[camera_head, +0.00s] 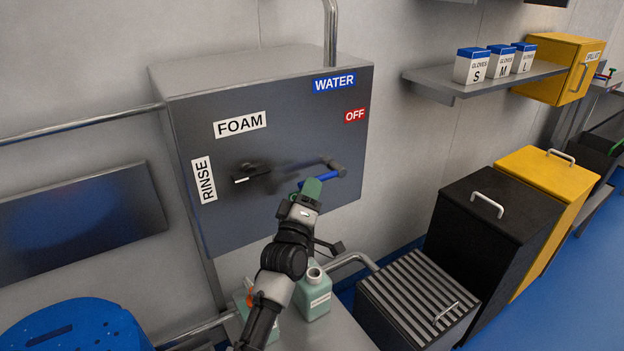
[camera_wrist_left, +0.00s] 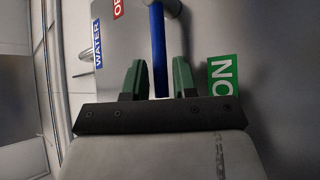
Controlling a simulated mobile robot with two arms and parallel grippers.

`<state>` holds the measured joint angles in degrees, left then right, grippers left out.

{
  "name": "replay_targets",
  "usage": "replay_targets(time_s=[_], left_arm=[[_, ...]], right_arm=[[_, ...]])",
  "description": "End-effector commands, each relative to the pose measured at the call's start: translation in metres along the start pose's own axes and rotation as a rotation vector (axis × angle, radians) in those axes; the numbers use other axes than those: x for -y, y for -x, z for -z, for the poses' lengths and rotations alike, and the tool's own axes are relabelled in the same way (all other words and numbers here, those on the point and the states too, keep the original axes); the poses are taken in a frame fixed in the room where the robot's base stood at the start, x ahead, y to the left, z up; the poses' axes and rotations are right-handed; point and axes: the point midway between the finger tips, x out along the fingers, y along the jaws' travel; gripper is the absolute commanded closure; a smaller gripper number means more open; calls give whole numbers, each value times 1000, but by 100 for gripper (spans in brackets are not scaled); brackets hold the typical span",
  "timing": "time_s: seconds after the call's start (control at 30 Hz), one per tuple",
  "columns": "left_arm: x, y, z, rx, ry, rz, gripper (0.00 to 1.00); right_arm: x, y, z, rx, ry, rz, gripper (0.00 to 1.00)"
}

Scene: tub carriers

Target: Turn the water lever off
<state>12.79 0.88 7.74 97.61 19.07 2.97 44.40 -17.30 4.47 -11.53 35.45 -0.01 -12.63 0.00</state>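The water lever (camera_head: 329,176) has a blue handle on a grey pivot, at the right side of the grey wall box. In the head view its handle points left and slightly down, below the blue WATER label (camera_head: 334,83) and the red OFF label (camera_head: 355,115). My left gripper (camera_head: 311,188) is at the handle's free end. In the left wrist view the blue handle (camera_wrist_left: 157,45) runs between the two green fingers (camera_wrist_left: 160,80), with a gap visible beside it, so they look open around it. A green ON label (camera_wrist_left: 222,83) shows right of the fingers. My right gripper is not in view.
A second, dark lever (camera_head: 252,173) sits left on the box (camera_head: 230,225), near the FOAM (camera_head: 240,125) and RINSE (camera_head: 204,180) labels. Green bottles (camera_head: 314,291) stand below my left arm. Black (camera_head: 490,230) and yellow (camera_head: 545,175) bins stand at right.

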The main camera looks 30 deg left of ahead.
Motion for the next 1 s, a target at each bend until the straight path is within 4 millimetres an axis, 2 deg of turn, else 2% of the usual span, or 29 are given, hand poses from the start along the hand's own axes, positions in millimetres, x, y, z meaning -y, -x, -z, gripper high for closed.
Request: replay_targets(time_s=[0.03,0.17,0.47,0.67,1.0], left_arm=[[-2,-7,0,0,-1,0,73],[0,-16,0,1,-1,0,73],[1,-18,0,1,-1,1,73],[1,-18,0,1,-1,1,100],[1,-20,2,6,-7,6,100]], right_arm=[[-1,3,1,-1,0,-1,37],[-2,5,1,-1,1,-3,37],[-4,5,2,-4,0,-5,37],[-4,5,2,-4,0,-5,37],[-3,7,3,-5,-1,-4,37]])
